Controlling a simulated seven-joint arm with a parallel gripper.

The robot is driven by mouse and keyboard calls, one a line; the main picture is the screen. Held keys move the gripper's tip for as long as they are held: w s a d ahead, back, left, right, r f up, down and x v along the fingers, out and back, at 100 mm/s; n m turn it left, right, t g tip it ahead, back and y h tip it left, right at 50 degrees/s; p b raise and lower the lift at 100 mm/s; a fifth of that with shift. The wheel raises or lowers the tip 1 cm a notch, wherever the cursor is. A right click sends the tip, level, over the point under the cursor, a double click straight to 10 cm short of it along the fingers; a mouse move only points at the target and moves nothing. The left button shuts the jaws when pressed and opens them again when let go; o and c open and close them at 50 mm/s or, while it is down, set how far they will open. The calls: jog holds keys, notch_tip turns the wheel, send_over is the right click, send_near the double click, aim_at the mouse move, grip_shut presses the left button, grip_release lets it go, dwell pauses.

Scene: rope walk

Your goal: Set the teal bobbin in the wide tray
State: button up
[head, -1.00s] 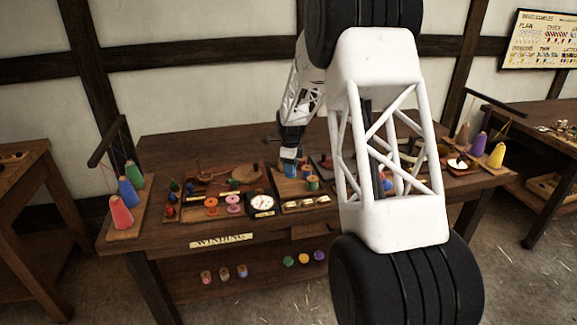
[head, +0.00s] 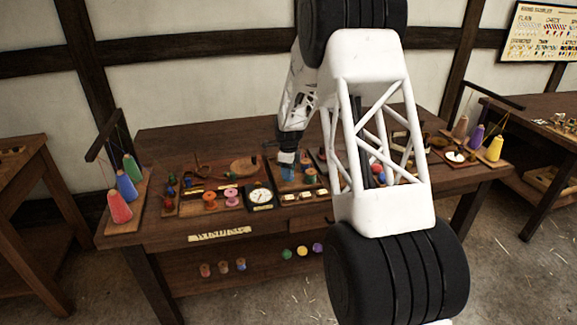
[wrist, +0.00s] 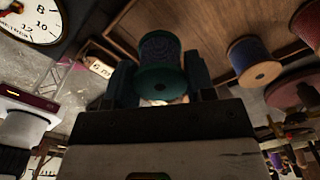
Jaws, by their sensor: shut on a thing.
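My gripper (wrist: 160,78) is shut on the teal bobbin (wrist: 161,62), which sits between its two fingers in the wrist view. In the head view my gripper (head: 287,160) holds the bobbin (head: 288,173) over or in a wooden tray (head: 281,187) at the middle of the bench. I cannot tell whether the bobbin touches the tray floor. The wooden tray also fills the upper part of the wrist view (wrist: 205,25). I cannot read a label that marks it as the wide tray.
A blue-wound spool (wrist: 253,60) and a reddish spool (wrist: 308,25) stand beside the bobbin. A round dial (head: 260,197) lies left of the tray. My arm hides much of the bench's right half.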

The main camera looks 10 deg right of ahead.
jog(key=shift+f, duration=0.35)
jog(key=shift+f, duration=1.1)
dwell(2.0)
jog(key=o, duration=1.2)
jog(key=shift+r, duration=0.1)
jog(key=shift+r, duration=3.9)
